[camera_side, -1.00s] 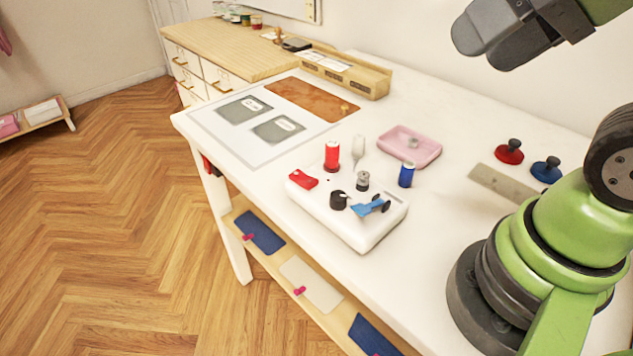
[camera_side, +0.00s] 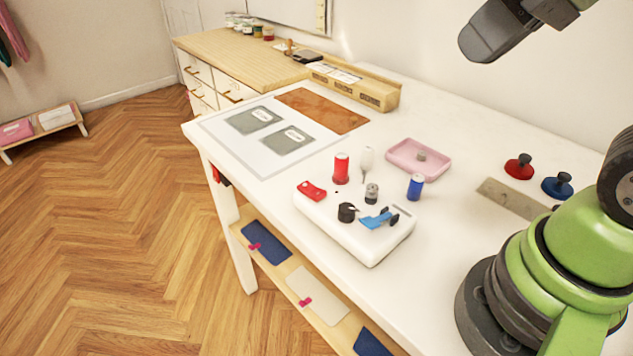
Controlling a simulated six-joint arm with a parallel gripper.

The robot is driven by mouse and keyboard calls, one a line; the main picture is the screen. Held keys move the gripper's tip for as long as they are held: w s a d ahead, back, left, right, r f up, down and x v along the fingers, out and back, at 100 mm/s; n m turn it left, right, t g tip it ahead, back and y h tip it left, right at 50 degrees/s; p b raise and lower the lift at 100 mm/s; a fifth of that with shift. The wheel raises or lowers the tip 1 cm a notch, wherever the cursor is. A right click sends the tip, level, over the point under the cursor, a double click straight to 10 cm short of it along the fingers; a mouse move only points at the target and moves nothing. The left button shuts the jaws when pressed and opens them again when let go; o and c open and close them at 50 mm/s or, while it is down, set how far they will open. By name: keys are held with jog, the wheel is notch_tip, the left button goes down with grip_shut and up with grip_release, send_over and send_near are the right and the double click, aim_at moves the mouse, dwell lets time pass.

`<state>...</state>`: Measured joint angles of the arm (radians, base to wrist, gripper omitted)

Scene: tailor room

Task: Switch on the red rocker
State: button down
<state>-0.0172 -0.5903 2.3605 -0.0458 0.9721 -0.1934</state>
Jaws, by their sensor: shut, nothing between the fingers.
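The red rocker (camera_side: 312,191) sits at the left corner of a white control box (camera_side: 368,247) on the white table. Its top looks slanted, but I cannot tell which end is pressed. A black knob (camera_side: 346,213), a grey metal post (camera_side: 372,193) and a blue lever (camera_side: 377,220) are on the same box. My gripper (camera_side: 478,48) is at the top right, high above the table and well apart from the rocker. It is shut and holds nothing.
A red spool (camera_side: 341,168) stands close behind the rocker, and a white-topped piece (camera_side: 367,160) beside it. A blue spool (camera_side: 415,186) and a pink tray (camera_side: 432,172) are to the right. A red-handled (camera_side: 519,167) and a blue-handled piece (camera_side: 557,186) lie farther right.

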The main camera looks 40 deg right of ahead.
jog(key=w+n+g, duration=0.2)
jog(key=w+n, duration=0.3)
jog(key=w, duration=0.1)
jog(key=n+g+h, duration=0.1)
jog(key=n+g, duration=0.3)
jog(key=n, duration=0.6)
send_over(320, 193)
jog(key=d, duration=0.1)
notch_tip(320, 193, down, 6)
notch_tip(320, 193, down, 7)
jog(key=w+a+n+g+h, duration=0.1)
jog(key=w+n+g, duration=0.1)
jog(key=n, duration=0.3)
jog(key=shift+w, duration=0.3)
jog(key=f, duration=0.4)
jog(key=s+f, duration=0.1)
jog(key=f, duration=0.4)
jog(key=s+f, duration=0.1)
jog(key=f, duration=0.3)
jog(key=shift+s+f, duration=0.1)
jog(key=shift+f, duration=0.3)
